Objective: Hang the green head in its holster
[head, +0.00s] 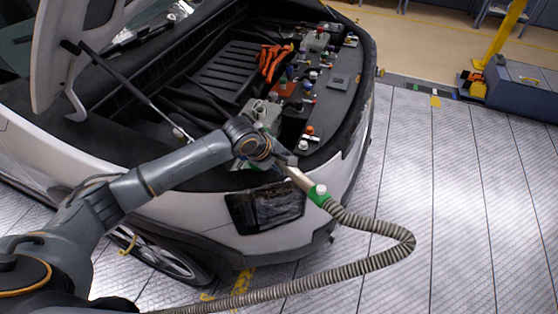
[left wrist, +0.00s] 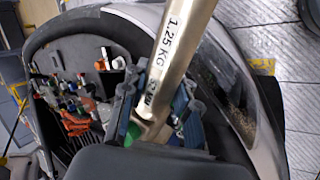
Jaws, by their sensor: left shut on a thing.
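The green head is a metal tube (head: 300,179) with a green collar (head: 319,194), joined to a ribbed grey hose (head: 405,243). My left gripper (head: 284,161) is shut on it, above the car's front corner. In the left wrist view the tube (left wrist: 178,40) runs down between the fingers of my left gripper (left wrist: 165,105) and carries the marking "1.25 KG". A green part (left wrist: 133,132) shows beside the fingers there. I cannot make out the holster in either view. My right gripper is not in view.
The white car's open front bay (head: 225,70) lies behind my left arm, with several small caps and fittings and orange cables (head: 274,60). A raised hood strut (head: 130,85) stands at left. A grey cabinet (head: 520,85) stands at the far right.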

